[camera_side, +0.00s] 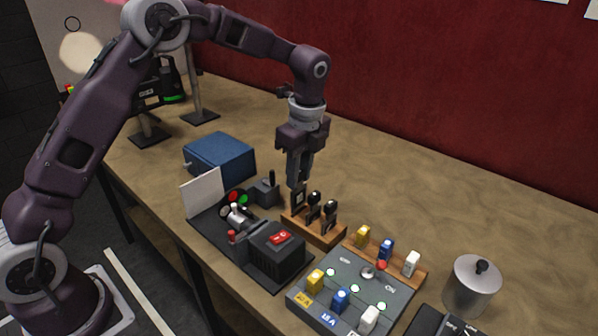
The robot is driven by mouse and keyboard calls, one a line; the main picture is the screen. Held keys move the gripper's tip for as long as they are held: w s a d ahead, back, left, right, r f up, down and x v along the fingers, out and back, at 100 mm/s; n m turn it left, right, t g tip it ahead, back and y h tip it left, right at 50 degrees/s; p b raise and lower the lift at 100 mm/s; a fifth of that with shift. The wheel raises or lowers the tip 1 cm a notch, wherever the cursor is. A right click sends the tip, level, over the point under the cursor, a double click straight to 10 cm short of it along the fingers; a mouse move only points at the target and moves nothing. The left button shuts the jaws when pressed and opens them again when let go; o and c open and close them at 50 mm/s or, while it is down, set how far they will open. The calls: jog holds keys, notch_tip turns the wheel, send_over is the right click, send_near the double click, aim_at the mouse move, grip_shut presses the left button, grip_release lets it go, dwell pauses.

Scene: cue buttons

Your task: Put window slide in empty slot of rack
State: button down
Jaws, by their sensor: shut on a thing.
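The wooden rack (322,235) stands near the middle of the bench. Two dark slides with round heads, one in the middle (313,207) and one at the right (329,214), stand upright in it. My gripper (298,184) points down over the rack's left end and is shut on a dark slide with a pale opening, the window slide (298,199). The window slide is upright at the left end of the rack. I cannot tell whether its lower edge is inside the slot or just above it.
A black projector-like device (277,256) with a red switch and a white screen (203,193) stand left of the rack. A grey panel (340,270) with coloured plugs lies in front right. A blue box (220,158) is behind left, a metal canister (471,288) at right. The back right bench is clear.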

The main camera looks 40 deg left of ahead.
aim_at(299, 187)
jog(key=shift+f, duration=1.85)
dwell(2.0)
jog(key=c, duration=0.9)
grip_release()
jog(key=shift+r, duration=3.55)
